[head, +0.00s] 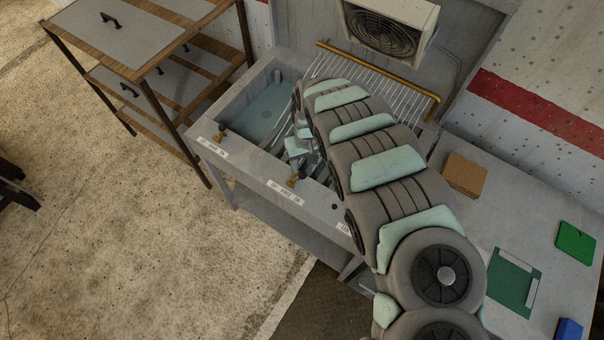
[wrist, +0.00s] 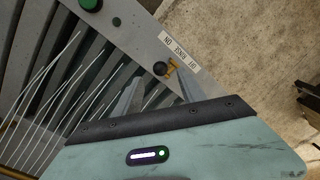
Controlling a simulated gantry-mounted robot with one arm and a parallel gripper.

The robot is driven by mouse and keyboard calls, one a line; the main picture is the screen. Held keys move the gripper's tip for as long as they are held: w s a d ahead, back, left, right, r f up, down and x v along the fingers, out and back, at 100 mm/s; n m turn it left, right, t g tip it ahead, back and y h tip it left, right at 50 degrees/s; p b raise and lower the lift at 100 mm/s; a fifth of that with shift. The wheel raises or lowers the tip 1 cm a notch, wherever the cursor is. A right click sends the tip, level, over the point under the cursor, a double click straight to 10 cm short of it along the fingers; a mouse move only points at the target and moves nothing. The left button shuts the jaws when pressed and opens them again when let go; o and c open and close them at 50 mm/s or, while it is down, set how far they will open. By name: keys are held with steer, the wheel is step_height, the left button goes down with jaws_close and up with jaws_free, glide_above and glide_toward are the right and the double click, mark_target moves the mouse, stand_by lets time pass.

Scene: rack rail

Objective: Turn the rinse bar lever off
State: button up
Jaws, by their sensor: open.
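The rinse bar lever (wrist: 172,67) is a small brass piece with a black round knob beside it, on the grey rim by a white label (wrist: 180,50). The label reads OFF RINSE ON, upside down in the wrist view. The knob lies on the side of the brass piece toward the ON end. In the head view the lever (head: 293,180) stands on the front rim. My gripper (wrist: 158,93) is open and empty, its two grey fingers pointing toward the lever, apart from it in the picture. The gap in depth is unclear. In the head view my arm partly hides the gripper (head: 300,145).
A second brass lever (head: 222,130) stands left by the water basin (head: 255,108). A green round knob (wrist: 90,4) sits along the rim. A slatted rack with a brass bar (head: 340,58) lies behind. The side counter (head: 470,225) holds brown and green pieces. Floor in front is clear.

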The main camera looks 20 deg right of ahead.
mark_target(302, 173)
steer(key=f, duration=0.6)
steer(key=shift+w+a+f, duration=0.1)
steer(key=shift+a+f, duration=0.1)
steer(key=shift+a, duration=0.15)
steer(key=shift+d+f, duration=0.1)
steer(key=shift+f, duration=0.6)
steer(key=shift+c, duration=0.2)
jaws_close()
stand_by(0.5)
